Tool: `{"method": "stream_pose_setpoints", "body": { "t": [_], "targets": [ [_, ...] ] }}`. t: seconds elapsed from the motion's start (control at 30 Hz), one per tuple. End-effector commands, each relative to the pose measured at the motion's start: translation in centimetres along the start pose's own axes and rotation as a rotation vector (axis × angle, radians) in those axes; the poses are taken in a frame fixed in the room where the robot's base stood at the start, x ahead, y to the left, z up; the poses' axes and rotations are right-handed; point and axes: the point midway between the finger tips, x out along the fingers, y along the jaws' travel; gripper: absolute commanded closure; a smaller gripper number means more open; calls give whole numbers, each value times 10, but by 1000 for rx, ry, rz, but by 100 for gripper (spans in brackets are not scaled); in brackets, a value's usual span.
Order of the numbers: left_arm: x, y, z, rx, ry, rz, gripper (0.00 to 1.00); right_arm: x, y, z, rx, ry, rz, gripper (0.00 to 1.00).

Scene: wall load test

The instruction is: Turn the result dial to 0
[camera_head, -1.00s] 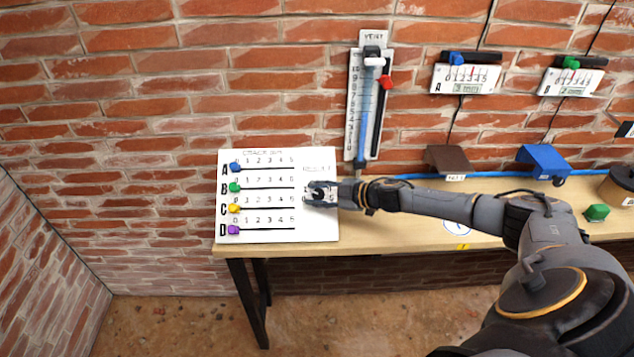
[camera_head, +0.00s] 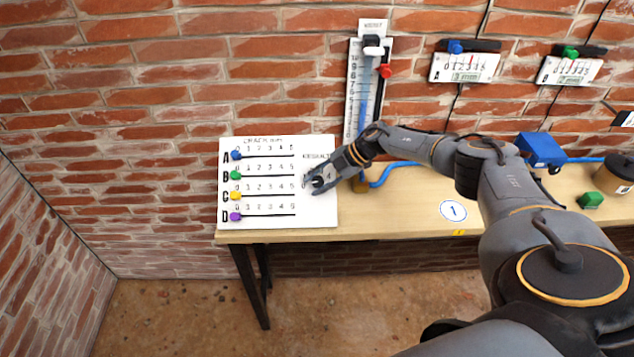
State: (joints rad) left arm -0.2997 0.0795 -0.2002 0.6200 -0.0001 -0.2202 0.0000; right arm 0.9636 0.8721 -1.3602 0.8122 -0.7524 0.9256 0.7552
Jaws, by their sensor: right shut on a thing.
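The white result board (camera_head: 265,222) stands upright at the left end of the bench, with rows A to D. Each row has a coloured slider at its left end, by the 0. The result dial is at the board's right side, under the "RESULT" lettering, and is mostly hidden by my right gripper (camera_head: 314,183). My right gripper is shut on the dial, its fingers pointing left. The number the dial points to cannot be read. My left gripper is not in view.
Behind my right arm a gauge (camera_head: 353,90) with a blue column and red valve hangs on the brick wall. Two small gauges (camera_head: 463,68) hang further right. A blue block (camera_head: 541,149), a green block (camera_head: 590,200) and a brown container stand on the bench (camera_head: 400,215). The bench front is clear.

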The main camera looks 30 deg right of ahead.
Motion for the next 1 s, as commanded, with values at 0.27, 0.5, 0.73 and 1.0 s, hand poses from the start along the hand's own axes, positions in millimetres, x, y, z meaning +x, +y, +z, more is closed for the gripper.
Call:
{"method": "stream_pose_setpoints", "body": {
  "t": [0.27,0.5,0.73,1.0],
  "targets": [
    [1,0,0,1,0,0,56,1,0,-1,-14,2,-17,99],
    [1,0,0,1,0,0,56,2,-1,-1,-14,3,-18,99],
    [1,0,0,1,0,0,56,1,-1,-1,-13,2,-17,44],
    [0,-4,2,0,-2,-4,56,-3,0,0,-12,1,-16,44]
  ]
}}
